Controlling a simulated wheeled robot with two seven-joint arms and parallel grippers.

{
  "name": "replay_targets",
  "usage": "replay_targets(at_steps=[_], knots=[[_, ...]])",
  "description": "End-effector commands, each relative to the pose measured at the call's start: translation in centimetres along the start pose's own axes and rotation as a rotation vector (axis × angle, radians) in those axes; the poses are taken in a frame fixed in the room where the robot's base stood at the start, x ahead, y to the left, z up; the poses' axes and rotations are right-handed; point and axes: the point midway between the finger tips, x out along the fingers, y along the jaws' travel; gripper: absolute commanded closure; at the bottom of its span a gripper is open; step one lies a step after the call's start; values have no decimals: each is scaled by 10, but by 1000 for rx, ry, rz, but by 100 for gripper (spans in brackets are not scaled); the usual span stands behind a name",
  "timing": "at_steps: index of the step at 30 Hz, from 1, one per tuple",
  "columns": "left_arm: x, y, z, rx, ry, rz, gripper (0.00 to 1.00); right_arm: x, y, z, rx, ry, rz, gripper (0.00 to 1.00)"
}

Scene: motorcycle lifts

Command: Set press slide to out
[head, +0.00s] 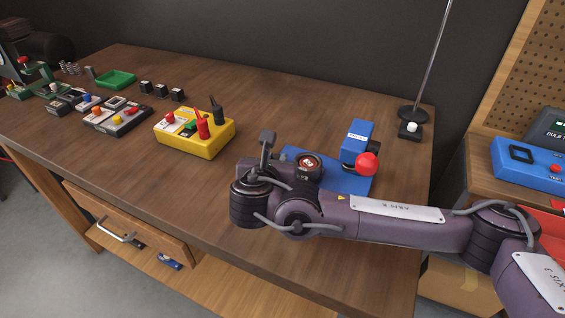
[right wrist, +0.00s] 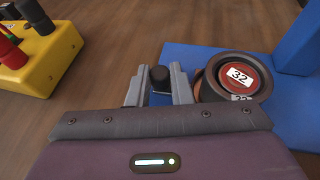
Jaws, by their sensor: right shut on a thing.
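The blue press (head: 357,143) stands on a blue base (head: 345,182) near the right end of the workbench, with a red ball (head: 367,164) on its lever. The base also shows in the right wrist view (right wrist: 193,54). A round part marked 32 (right wrist: 240,77) rests at the base; it also shows in the head view (head: 308,166). My right gripper (right wrist: 160,84) is at the base's left edge, shut on a small black knob (right wrist: 160,75), with one finger on each side of it. The slide under the knob is mostly hidden. My left gripper is not in view.
A yellow box (head: 180,142) with red and black probes stands left of my right gripper. Several small switch boxes and a green tray (head: 115,80) lie farther left. A lamp stand (head: 412,112) is behind the press. The middle of the wooden bench (head: 270,100) is clear.

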Motion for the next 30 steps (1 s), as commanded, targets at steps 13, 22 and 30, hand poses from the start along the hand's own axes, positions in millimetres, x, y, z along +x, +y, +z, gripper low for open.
replay_targets(at_steps=[13, 22, 30], knots=[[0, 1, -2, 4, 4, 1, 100, -1, 2, 2, 3, -3, 7, 72], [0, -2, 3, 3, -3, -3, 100, -1, 1, 1, 2, -2, 5, 72], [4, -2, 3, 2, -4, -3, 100, -26, 2, 0, 3, -1, 9, 72]])
